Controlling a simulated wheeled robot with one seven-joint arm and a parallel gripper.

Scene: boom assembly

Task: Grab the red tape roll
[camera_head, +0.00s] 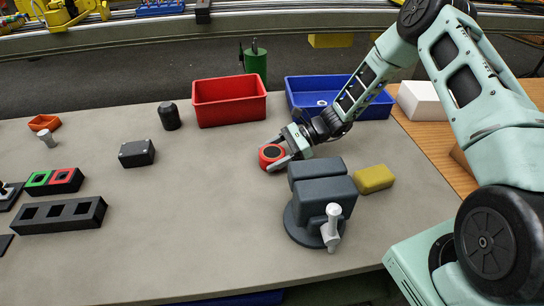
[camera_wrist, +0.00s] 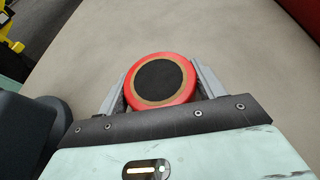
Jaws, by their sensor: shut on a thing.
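The red tape roll (camera_head: 271,156) is a short red disc with a dark centre, near the middle of the grey table, in front of the red bin. In the wrist view the tape roll (camera_wrist: 160,79) shows a black middle with a tan ring around it. My gripper (camera_head: 284,153) is shut on the roll, with one finger on each side of it. In the wrist view my gripper (camera_wrist: 160,85) has its grey fingers against the roll's left and right sides. I cannot tell whether the roll touches the table.
A dark grey vise (camera_head: 320,190) stands close in front, with a yellow block (camera_head: 374,179) beside it. A red bin (camera_head: 229,101) and a blue bin (camera_head: 376,105) stand behind. A black box (camera_head: 137,153) and black cylinder (camera_head: 169,116) are left. The front-middle table is clear.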

